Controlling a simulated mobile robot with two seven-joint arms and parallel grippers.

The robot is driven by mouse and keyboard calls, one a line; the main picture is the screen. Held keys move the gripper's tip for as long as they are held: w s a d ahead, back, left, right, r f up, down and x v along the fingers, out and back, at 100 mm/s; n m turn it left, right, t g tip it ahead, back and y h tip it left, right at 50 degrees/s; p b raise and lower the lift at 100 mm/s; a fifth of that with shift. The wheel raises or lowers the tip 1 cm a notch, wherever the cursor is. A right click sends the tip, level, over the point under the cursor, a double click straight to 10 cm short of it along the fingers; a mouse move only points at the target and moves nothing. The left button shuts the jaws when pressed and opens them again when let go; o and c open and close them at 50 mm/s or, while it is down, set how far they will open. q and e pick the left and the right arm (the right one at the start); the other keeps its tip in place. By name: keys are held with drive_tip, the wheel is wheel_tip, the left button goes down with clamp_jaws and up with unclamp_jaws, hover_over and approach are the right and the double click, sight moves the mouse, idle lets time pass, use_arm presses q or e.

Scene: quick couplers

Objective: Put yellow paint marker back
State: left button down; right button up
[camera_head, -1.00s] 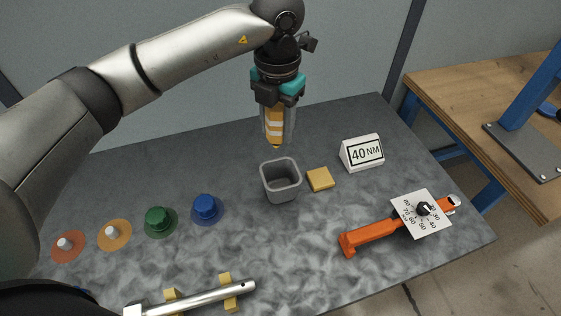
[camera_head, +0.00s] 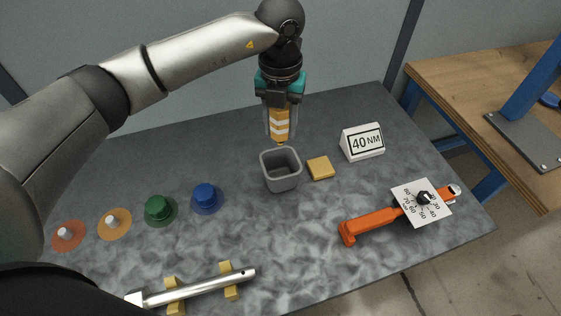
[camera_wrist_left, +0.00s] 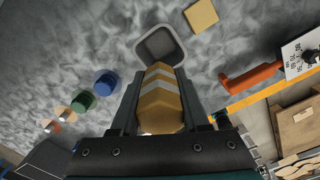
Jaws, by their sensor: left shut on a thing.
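The yellow paint marker (camera_head: 279,126) has white bands and hangs tip down in my left gripper (camera_head: 280,134). The gripper is shut on it, with a finger on each side. The marker also shows in the left wrist view (camera_wrist_left: 160,98), between the fingers. A grey open-topped cup (camera_head: 281,172) stands on the table just below and in front of the marker tip. In the left wrist view the cup (camera_wrist_left: 160,46) lies just beyond the marker. The tip appears close to the cup's back rim; the exact gap is hard to tell. My right gripper is not in view.
An orange torque wrench (camera_head: 375,222) lies at right. Blue (camera_head: 206,198) and green (camera_head: 159,209) couplers stand left. A metal bar (camera_head: 200,290) rests on yellow supports in front.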

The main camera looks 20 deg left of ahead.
use_arm(q)
wheel_tip(320, 180, down, 14)
drive_tip(key=shift+r+b, duration=0.15)
drive_tip(key=shift+b, duration=0.45)
drive_tip(key=c, duration=0.9)
unclamp_jaws()
drive_tip(key=shift+f, duration=0.2)
drive_tip(key=o, duration=0.5)
drive_tip(key=r, duration=0.4)
drive_tip(key=r+p, duration=0.1)
drive_tip(key=r, duration=0.9)
drive_tip(key=shift+s+r, duration=0.25)
drive_tip(key=shift+s, duration=0.05)
drive_tip(key=shift+r, duration=0.45)
